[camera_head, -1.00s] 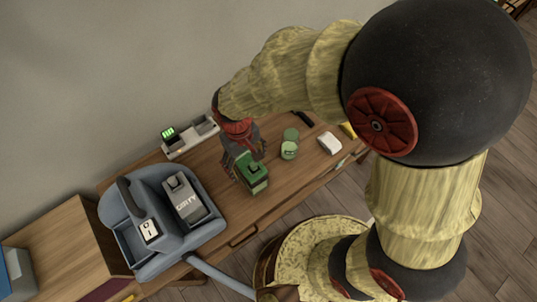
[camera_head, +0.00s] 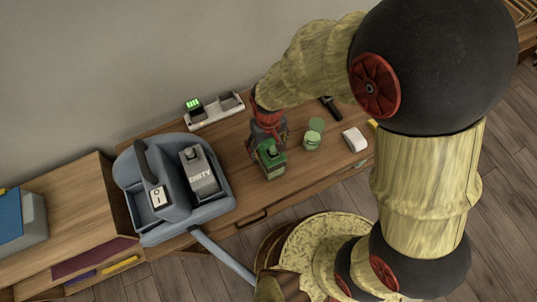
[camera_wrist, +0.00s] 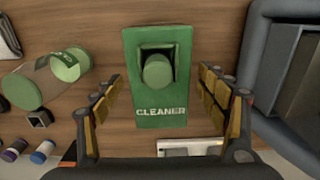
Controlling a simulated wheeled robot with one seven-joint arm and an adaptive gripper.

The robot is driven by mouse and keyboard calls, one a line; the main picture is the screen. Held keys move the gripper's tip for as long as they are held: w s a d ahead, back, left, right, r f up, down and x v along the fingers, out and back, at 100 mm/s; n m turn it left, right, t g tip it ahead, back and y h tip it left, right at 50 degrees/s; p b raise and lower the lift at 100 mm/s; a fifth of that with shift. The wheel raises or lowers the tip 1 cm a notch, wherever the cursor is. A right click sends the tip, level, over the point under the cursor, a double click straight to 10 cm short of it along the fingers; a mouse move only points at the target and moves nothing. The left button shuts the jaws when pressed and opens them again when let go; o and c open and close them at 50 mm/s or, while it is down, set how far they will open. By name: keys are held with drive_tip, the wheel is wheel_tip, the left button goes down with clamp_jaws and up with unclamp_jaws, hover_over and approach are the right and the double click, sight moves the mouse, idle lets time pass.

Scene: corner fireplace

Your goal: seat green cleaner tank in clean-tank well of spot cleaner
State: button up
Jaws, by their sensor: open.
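The green cleaner tank (camera_head: 271,160) stands on the wooden desk, right of the spot cleaner. In the wrist view the tank (camera_wrist: 157,100) shows its "CLEANER" label and round cap between my finger pads. My gripper (camera_head: 265,150) is open and points down over the tank, with a finger on each side and gaps visible between pads and tank. The blue-grey spot cleaner (camera_head: 180,225) sits left on the desk, with the grey "DIRTY" tank (camera_head: 201,172) in it and a power switch (camera_head: 159,196). The cleaner's edge shows at right in the wrist view (camera_wrist: 262,90).
A charger strip (camera_head: 217,116) with a green display lies behind. Small bottles (camera_wrist: 42,152) show in the wrist view. The desk front (camera_head: 290,183) is bare.

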drive_tip(key=shift+r, duration=0.1)
drive_tip(key=shift+c, duration=0.6)
clamp_jaws()
idle(0.3)
